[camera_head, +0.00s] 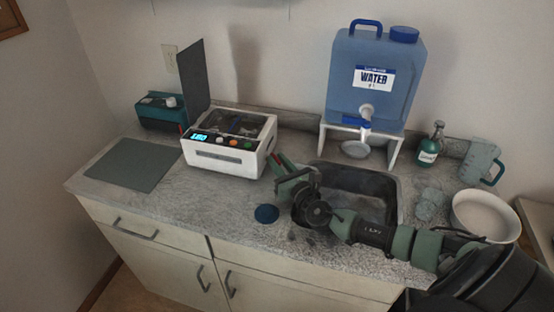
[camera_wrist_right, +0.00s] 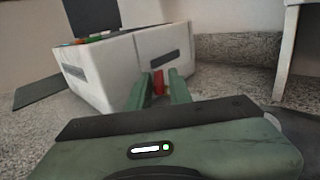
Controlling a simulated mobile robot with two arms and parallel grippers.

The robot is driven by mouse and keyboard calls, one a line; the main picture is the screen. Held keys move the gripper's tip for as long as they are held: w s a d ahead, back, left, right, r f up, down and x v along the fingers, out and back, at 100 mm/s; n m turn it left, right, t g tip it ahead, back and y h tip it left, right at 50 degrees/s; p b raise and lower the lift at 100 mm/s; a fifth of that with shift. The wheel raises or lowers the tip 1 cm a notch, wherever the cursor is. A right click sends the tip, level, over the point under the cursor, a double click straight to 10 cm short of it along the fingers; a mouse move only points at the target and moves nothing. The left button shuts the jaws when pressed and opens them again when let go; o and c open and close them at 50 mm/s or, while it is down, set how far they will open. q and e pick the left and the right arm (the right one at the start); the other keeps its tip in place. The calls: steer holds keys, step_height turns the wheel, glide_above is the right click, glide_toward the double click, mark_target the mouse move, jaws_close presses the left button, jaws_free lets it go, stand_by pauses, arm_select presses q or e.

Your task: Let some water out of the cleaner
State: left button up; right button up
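The cleaner (camera_head: 228,143) is a white box with a lit display, coloured buttons and a clear-looking top, on the counter left of the sink. Its white side also shows in the right wrist view (camera_wrist_right: 115,72). A small red part (camera_wrist_right: 158,82), which looks like a valve lever, sits low by the cleaner's side. My right gripper (camera_head: 279,167) is beside the cleaner's right side. In the wrist view its two green fingers (camera_wrist_right: 163,83) are apart, with the red part between or just beyond them; contact is unclear. My left gripper is not in view.
The sink (camera_head: 385,190) lies under my right arm. A blue water container (camera_head: 345,85) stands on a white stand (camera_head: 394,150) behind it. A green bottle (camera_head: 429,148), a mug (camera_head: 477,160) and a white bowl (camera_head: 487,214) are at right. A dark blue round object (camera_head: 266,214) lies near the front.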

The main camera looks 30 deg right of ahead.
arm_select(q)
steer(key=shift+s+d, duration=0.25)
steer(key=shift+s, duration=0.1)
arm_select(e)
steer(key=shift+w, duration=0.3)
jaws_close()
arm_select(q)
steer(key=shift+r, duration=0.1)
